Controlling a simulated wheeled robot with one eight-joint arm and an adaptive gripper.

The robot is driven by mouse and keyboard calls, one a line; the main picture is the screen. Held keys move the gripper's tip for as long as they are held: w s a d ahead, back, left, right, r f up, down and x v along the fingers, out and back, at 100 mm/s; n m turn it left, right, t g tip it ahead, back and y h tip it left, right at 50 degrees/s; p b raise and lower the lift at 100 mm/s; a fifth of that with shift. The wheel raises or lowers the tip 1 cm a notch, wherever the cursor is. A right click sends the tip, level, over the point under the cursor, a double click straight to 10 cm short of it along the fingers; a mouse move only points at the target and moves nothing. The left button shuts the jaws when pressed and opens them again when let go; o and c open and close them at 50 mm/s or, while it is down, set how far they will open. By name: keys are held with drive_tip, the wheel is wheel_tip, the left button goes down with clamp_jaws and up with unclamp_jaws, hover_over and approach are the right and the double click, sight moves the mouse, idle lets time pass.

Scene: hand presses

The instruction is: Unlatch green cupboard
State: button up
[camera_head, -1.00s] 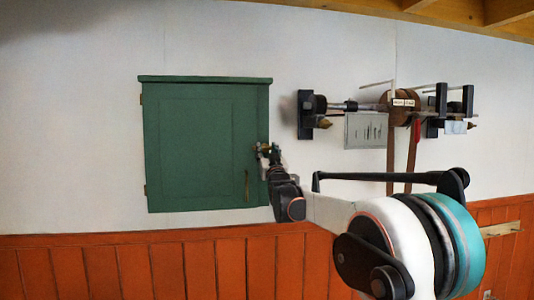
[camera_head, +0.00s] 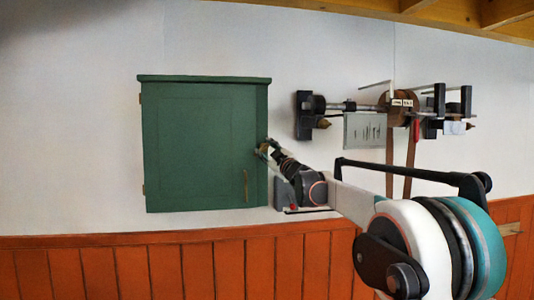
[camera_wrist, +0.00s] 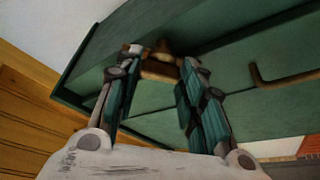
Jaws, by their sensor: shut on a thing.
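The green cupboard (camera_head: 195,145) hangs on the white wall, its door closed, hinges on the left and a thin brass handle (camera_head: 246,185) low on the right of the door. My gripper (camera_head: 265,150) is at the cupboard's right edge, around mid-height. In the wrist view my gripper (camera_wrist: 163,62) has its two fingers on either side of a brass latch (camera_wrist: 160,66) on the green wood, shut on it. The handle also shows there (camera_wrist: 282,78), apart from the fingers. In the head view the fingers mostly hide the latch.
To the right, a wall-mounted machine with a brown wheel (camera_head: 398,100), brown straps and a grey sheet (camera_head: 364,131) hangs behind my arm. Orange wood panelling (camera_head: 130,270) covers the lower wall. The wall left of the cupboard is clear.

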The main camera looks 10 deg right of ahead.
drive_tip(key=n+g, duration=0.1)
drive_tip(key=n, duration=0.1)
drive_tip(key=n+g+y, duration=0.1)
drive_tip(key=n, duration=0.2)
drive_tip(key=shift+d+r+p, duration=0.1)
drive_tip(key=shift+r+p, duration=0.1)
drive_tip(key=shift+p, duration=0.2)
drive_tip(key=n+g, duration=0.1)
drive_tip(key=n, duration=0.1)
drive_tip(key=n+p, duration=0.1)
drive_tip(key=n, duration=0.2)
drive_tip(key=shift+r+g, duration=0.1)
drive_tip(key=shift+g, duration=0.3)
drive_tip(key=shift+n, duration=0.3)
drive_tip(key=o, duration=1)
drive_tip(key=shift+o, duration=0.2)
drive_tip(key=shift+s, duration=0.1)
drive_tip(key=v, duration=1.1)
drive_tip(key=shift+s+d, duration=0.15)
drive_tip(key=shift+s, duration=0.2)
